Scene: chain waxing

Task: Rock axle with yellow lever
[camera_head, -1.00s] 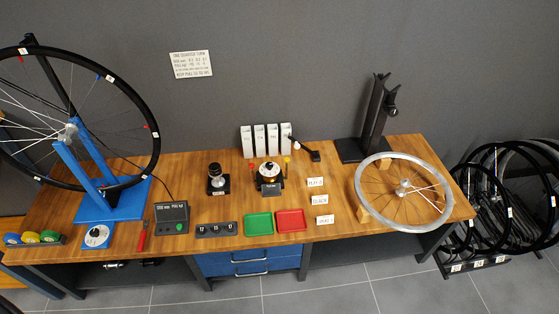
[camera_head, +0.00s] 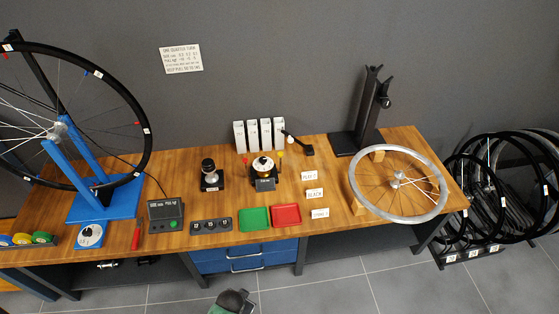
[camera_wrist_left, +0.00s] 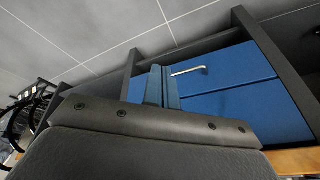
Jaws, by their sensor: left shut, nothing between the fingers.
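A small axle fixture (camera_head: 263,169) stands mid-table, a black block with a round pale top. A yellow lever (camera_head: 280,154) rises at its right side and a red lever (camera_head: 245,160) at its left. Nothing of mine touches the fixture. In the left wrist view my left gripper (camera_wrist_left: 163,86) is shut and empty, with the blue drawer fronts beyond it. A dark arm part of mine (camera_head: 232,302) shows at the bottom of the head view, below the table's front edge. My right gripper is not in view.
A green tray (camera_head: 254,219) and a red tray (camera_head: 286,215) lie in front of the fixture. White boxes (camera_head: 265,132) stand behind it. A black knobbed holder (camera_head: 212,176) stands to its left, label cards (camera_head: 315,193) to its right. A lying wheel (camera_head: 438,206) fills the right end.

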